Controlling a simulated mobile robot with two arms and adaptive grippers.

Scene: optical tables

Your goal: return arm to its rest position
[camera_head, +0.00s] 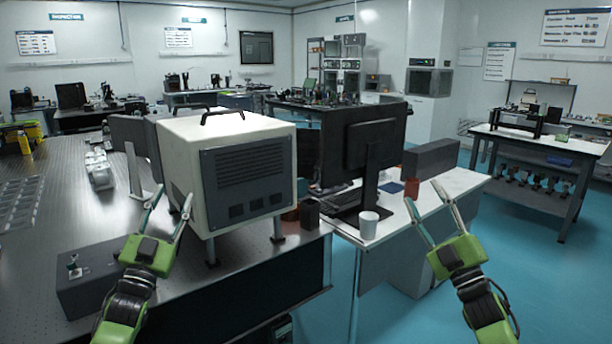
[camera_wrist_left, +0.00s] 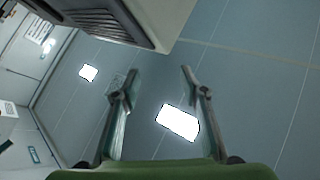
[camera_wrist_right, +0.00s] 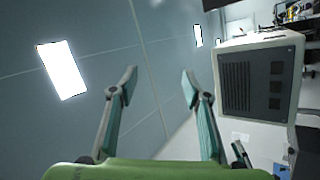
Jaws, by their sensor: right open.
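My left gripper (camera_head: 170,205) is raised in front of the white instrument box, at the left of the head view. Its two fingers stand apart, and the left wrist view shows nothing between the fingertips (camera_wrist_left: 156,80). My right gripper (camera_head: 424,200) is raised at the right of the head view, in front of the white desk. Its fingers are spread, and the right wrist view shows only ceiling between the fingertips (camera_wrist_right: 160,80). Both grippers point upward. The lower parts of both arms are cut off by the frame edge.
The white instrument box (camera_head: 185,150) stands on the dark optical table (camera_head: 60,200), close to my left gripper. A grey control box (camera_head: 85,285) is left of that gripper. A monitor (camera_head: 370,145) and white cup (camera_head: 368,226) stand on the white desk (camera_head: 440,197). Blue floor (camera_head: 545,285) is clear at right.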

